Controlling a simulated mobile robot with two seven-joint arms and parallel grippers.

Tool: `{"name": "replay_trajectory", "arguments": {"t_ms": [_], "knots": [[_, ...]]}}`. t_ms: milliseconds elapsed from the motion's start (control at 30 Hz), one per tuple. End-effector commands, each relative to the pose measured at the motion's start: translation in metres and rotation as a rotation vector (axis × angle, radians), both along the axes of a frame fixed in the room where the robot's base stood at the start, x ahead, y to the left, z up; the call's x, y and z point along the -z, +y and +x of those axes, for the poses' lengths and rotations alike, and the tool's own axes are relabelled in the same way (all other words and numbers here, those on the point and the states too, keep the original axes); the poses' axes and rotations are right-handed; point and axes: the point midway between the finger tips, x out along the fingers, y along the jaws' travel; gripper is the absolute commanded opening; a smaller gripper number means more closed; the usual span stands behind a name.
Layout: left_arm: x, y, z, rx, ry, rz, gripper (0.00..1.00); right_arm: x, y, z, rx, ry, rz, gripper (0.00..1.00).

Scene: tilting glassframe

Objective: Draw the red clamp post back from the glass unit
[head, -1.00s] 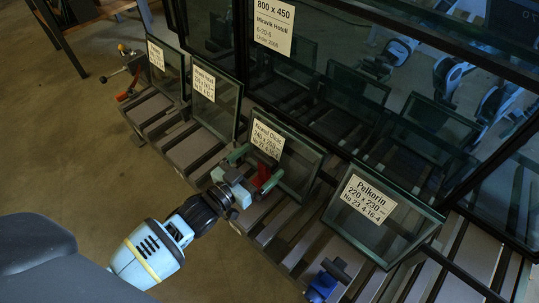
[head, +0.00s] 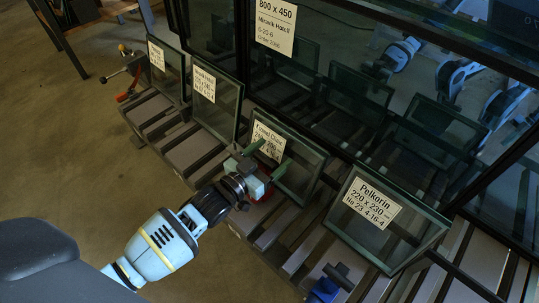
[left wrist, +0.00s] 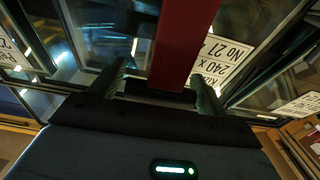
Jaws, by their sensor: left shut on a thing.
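The red clamp post (left wrist: 178,45) shows in the left wrist view as a red bar running down between my fingers. In the head view only a little red (head: 262,193) shows beside my left gripper (head: 267,160); the rest is hidden. My left gripper, also in the left wrist view (left wrist: 162,90), is shut on the post, its fingers on either side of it. The small glass unit (head: 300,182) with the 240 x 200 label leans just behind the gripper, its label partly covered. I cannot tell whether the post touches the glass. My right gripper is not in view.
The Pelkorin glass unit (head: 390,228) leans to the right, with a blue clamp (head: 323,290) in front. More small units (head: 216,100) stand to the left. A large dark glass frame (head: 350,60) rises close behind. The floor (head: 80,150) at left is clear.

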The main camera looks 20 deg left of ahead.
Motion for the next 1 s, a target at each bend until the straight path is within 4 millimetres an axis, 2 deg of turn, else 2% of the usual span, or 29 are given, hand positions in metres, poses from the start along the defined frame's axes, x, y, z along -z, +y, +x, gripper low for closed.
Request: {"name": "replay_trajectory", "arguments": {"t_ms": [33, 133, 333, 800, 1000], "knots": [[0.0, 0.0, 0.0, 0.0, 0.0, 0.0, 0.49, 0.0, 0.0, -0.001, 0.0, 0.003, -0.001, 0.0], [0.0, 0.0, 0.0, 0.0, 0.0, 0.0, 0.36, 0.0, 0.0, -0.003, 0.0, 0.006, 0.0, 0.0], [0.0, 0.003, -0.008, 0.0, 0.003, 0.0, 0.35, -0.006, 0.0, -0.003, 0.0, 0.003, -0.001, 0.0], [-0.002, 0.031, -0.087, -0.001, 0.004, -0.001, 0.35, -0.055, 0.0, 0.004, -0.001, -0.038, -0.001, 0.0], [0.001, 0.036, -0.1, 0.0, 0.004, -0.001, 0.35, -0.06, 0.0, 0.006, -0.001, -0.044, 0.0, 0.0]]}}
